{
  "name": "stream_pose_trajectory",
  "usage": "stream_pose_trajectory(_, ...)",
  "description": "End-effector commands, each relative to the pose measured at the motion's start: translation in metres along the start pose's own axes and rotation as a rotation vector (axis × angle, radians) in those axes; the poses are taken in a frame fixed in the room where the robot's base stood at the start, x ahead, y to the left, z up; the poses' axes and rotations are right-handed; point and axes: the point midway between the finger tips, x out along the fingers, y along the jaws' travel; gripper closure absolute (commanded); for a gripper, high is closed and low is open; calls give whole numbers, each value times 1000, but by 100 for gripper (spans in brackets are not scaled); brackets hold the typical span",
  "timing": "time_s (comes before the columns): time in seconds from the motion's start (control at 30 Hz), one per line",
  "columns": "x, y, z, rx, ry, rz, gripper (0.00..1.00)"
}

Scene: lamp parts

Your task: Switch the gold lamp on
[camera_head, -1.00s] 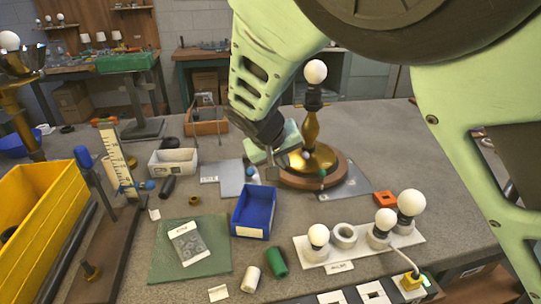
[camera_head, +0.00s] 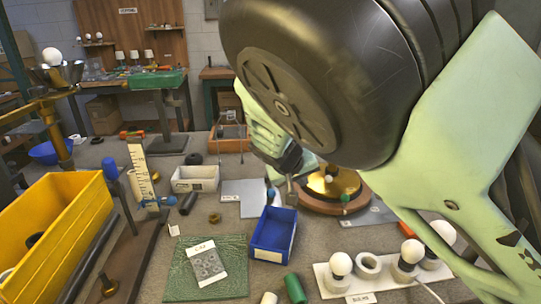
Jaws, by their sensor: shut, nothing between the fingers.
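The gold lamp (camera_head: 343,184) stands on a round brown wooden base (camera_head: 309,203) right of centre. My arm hides its upper stem and bulb. A small teal-green knob (camera_head: 345,197) shows at the front of the lamp's base; whether it is the switch I cannot tell. My gripper (camera_head: 291,197) is shut and empty, pointing down just left of the lamp's wooden base. It appears apart from the knob, though its depth is hard to judge.
A blue bin (camera_head: 274,235) stands in front of my gripper. A white board (camera_head: 335,285) with bulbs lies at the lower right. A green mat (camera_head: 225,272), a white bin (camera_head: 195,178) and a yellow crate (camera_head: 65,215) are to the left. A brass stand (camera_head: 60,140) is at the far left.

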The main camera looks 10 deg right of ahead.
Motion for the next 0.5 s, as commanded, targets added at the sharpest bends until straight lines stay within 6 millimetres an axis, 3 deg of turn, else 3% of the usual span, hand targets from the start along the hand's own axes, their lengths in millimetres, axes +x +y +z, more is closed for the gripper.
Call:
stream_pose_trajectory(0.2, 45, 1, 0, -1, -2, 1, 100)
stream_pose_trajectory(0.3, 47, 18, -2, 4, -1, -1, 100)
stream_pose_trajectory(0.5, 54, 34, -4, 0, 1, -1, 100)
